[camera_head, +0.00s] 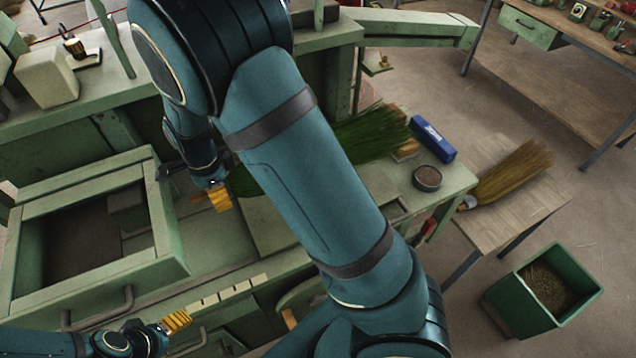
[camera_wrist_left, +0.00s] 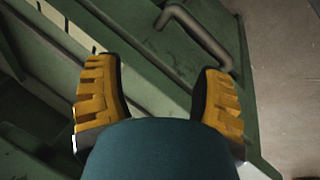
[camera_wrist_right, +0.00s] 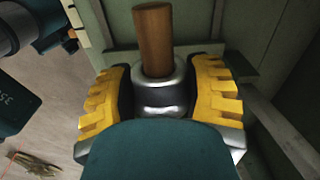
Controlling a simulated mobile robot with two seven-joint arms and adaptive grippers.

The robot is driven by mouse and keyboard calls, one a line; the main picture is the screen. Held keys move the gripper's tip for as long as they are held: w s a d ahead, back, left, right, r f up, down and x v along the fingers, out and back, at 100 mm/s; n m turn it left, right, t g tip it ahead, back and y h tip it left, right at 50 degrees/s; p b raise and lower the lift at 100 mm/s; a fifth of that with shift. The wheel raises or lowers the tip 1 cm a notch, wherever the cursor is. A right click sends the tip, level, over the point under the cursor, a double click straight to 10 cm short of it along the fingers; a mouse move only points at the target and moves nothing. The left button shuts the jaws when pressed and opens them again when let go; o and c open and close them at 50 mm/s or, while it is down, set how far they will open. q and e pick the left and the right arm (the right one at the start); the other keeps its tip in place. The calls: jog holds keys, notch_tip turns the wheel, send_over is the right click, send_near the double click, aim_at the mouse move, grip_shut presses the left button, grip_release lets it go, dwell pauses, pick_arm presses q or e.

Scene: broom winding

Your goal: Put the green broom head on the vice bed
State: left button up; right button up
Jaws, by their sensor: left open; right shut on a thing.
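The green broom head (camera_head: 372,137) shows partly from behind my right arm, its bristles fanning toward the right. Another green part (camera_head: 243,182) shows beside my right gripper (camera_head: 218,197). In the right wrist view, my right gripper (camera_wrist_right: 160,100) is shut around a metal collar (camera_wrist_right: 160,85) with a brown wooden stub (camera_wrist_right: 153,40); it appears to be the broom head's neck. The bristles are hidden there. My left gripper (camera_head: 175,322) is open and empty at the lower left; it also shows in the left wrist view (camera_wrist_left: 160,100). I cannot clearly make out the vice bed.
A green machine bench (camera_head: 445,180) holds a blue box (camera_head: 433,139) and a round tin (camera_head: 427,178). An open green box frame (camera_head: 165,240) stands left. A tan broom (camera_head: 515,170) lies on a wooden stool (camera_head: 520,215) near a green bin (camera_head: 515,310).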

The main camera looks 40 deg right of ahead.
jog(key=shift+s+a+f, duration=0.15)
jog(key=shift+f, duration=0.25)
notch_tip(320, 180, down, 9)
jog(key=shift+f+b, duration=0.15)
jog(key=shift+b, duration=0.35)
jog(key=o, duration=1.3)
notch_tip(320, 180, up, 12)
jog(key=shift+r+p, duration=0.1)
jog(key=shift+p, duration=0.55)
